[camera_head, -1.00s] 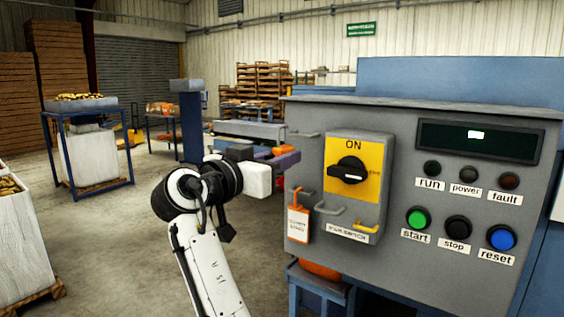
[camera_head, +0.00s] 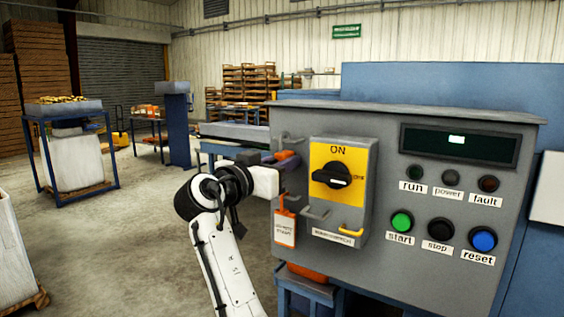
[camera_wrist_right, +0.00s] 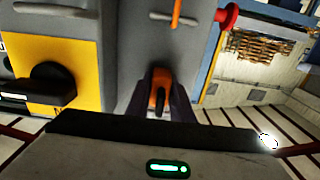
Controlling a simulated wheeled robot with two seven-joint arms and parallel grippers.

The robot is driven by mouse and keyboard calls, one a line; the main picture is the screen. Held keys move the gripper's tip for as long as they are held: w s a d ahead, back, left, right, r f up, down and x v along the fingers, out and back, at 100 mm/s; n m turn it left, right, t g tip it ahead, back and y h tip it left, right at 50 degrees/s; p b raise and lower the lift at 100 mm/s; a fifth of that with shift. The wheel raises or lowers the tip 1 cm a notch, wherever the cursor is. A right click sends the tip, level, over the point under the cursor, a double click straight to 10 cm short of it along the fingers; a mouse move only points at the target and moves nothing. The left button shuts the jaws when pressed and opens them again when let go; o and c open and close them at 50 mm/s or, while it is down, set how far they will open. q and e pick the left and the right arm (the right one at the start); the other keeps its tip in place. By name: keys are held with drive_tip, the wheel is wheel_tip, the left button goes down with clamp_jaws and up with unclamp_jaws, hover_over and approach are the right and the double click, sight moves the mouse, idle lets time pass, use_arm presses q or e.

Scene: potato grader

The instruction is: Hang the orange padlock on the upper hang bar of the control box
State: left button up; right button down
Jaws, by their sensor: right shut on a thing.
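The orange padlock (camera_head: 284,155) is held in my right gripper (camera_head: 276,159), at the left edge of the grey control box (camera_head: 445,215). In the right wrist view, the dark purple fingers (camera_wrist_right: 161,98) are shut on the padlock (camera_wrist_right: 159,88), seen against the box face. The upper hang bar (camera_head: 289,140) sticks out at the box's upper left, just above the padlock. I cannot tell whether they touch. The bar is not clearly visible in the wrist view. My left gripper is out of view.
An orange hook with a tag (camera_head: 285,229) hangs low on the box's left side. A grey bar (camera_head: 316,213) and a yellow bar (camera_head: 351,232) sit below the yellow switch panel (camera_head: 338,187).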

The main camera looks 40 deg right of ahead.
idle(0.3)
drive_tip(key=c, duration=1.5)
unclamp_jaws()
drive_tip(key=shift+f, duration=0.1)
